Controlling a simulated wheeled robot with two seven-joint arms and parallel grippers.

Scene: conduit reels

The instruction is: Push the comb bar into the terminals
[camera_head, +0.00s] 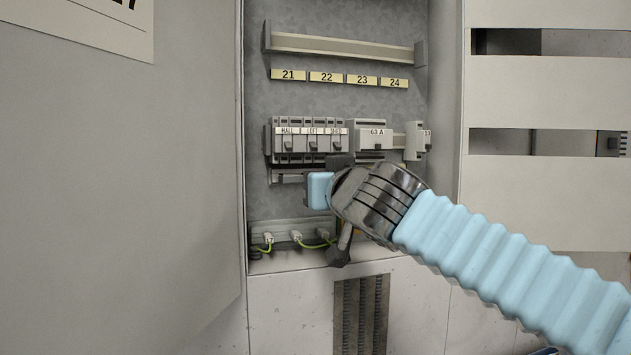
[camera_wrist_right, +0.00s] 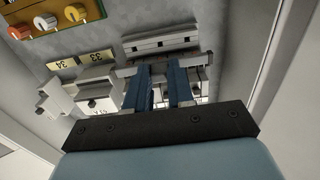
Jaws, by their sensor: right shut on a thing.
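The row of breakers (camera_head: 310,138), labelled HALL, LOFT and a third partly legible name, sits on the middle rail in the head view. My left gripper is not in view.
A 63 A block (camera_head: 371,136) and a smaller module (camera_head: 416,140) stand right of the breakers. Below are connectors with green-yellow wires (camera_head: 296,238). An empty rail (camera_head: 340,46) is above. The cabinet side wall (camera_head: 446,100) bounds the right.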

